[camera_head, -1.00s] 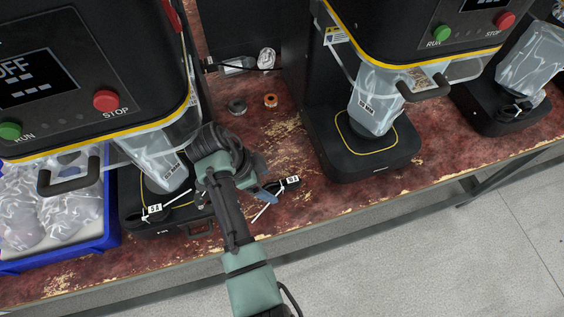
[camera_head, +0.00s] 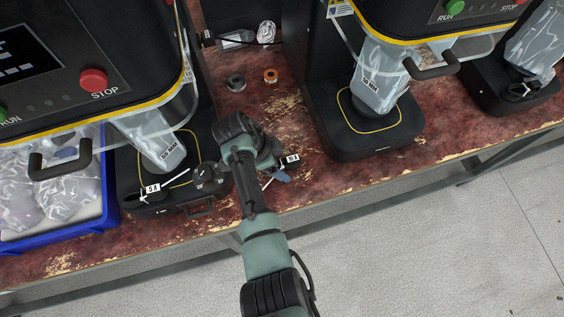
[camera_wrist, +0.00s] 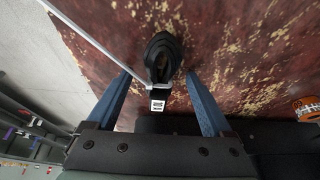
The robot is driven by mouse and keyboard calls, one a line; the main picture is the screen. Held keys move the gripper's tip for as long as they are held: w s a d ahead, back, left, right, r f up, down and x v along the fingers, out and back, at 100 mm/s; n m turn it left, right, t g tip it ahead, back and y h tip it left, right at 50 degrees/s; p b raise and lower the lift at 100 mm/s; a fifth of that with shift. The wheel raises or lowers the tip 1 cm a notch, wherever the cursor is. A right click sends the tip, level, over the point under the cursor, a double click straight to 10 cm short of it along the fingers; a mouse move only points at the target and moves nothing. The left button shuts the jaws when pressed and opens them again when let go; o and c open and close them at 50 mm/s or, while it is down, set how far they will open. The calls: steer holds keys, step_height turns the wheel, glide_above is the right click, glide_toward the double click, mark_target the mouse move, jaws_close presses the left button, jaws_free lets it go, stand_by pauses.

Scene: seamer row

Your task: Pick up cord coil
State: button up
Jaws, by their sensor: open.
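A cord coil (camera_wrist: 162,58), a small black loop with a white printed tag and a thin white tie, lies on the worn red bench top. In the wrist view it sits between and slightly beyond the tips of my two blue fingers. My gripper (camera_wrist: 158,82) is open, with a gap on each side of the coil. In the head view my gripper (camera_head: 278,174) is over the front of the bench. The coil's tag (camera_head: 291,159) shows just beyond it, and most of that coil is hidden by my wrist.
Another tagged black cord (camera_head: 140,192) lies on the left seamer's base. Seamers with pouches stand left and right (camera_head: 365,150). A blue crate (camera_head: 108,222) of pouches is at far left. A grey ring (camera_head: 236,82) and an orange ring (camera_head: 271,76) lie behind. The bench edge is close in front.

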jaws_close()
stand_by(0.3)
steer(key=shift+r, duration=0.1)
